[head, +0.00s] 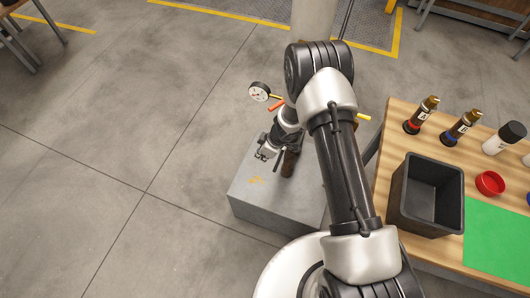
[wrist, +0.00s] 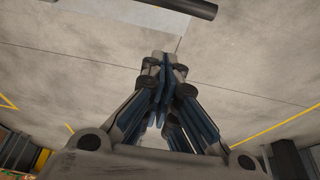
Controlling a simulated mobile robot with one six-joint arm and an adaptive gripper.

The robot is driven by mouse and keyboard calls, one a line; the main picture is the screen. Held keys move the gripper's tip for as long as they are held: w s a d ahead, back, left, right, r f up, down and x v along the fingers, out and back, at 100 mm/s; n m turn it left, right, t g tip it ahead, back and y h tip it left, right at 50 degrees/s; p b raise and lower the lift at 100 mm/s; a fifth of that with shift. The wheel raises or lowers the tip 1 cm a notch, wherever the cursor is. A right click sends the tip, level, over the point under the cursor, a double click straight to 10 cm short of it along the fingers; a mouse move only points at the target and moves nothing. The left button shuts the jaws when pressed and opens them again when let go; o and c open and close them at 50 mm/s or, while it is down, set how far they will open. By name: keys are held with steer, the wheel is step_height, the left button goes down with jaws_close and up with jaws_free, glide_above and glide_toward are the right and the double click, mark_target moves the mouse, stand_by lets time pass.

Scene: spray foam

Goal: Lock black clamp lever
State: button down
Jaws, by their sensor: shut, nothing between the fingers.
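My gripper (head: 264,154) is above the top of a grey pedestal (head: 255,205) in the head view, left of a dark upright part (head: 289,163). In the wrist view my gripper (wrist: 166,62) is shut, its fingertips together with nothing between them. A dark rod (wrist: 190,8) crosses the top edge of the wrist view, apart from the fingertips. It may be the black clamp lever, but I cannot tell for sure. My arm hides much of the equipment on the pedestal, so the lever's position is unclear.
A round gauge (head: 259,92), an orange handle (head: 276,105) and a yellow handle (head: 363,117) stick out around my arm. At right, a wooden table (head: 398,118) holds a black bin (head: 462,199), bottles, a red cap (head: 490,183) and a green mat (head: 496,240). Floor at left is clear.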

mark_target(279, 159)
steer(key=shift+s+d+f+b, duration=0.1)
steer(key=shift+s+d+b, duration=0.2)
steer(key=shift+d, duration=0.6)
steer(key=shift+s+d+b, duration=0.25)
steer(key=shift+d, duration=0.6)
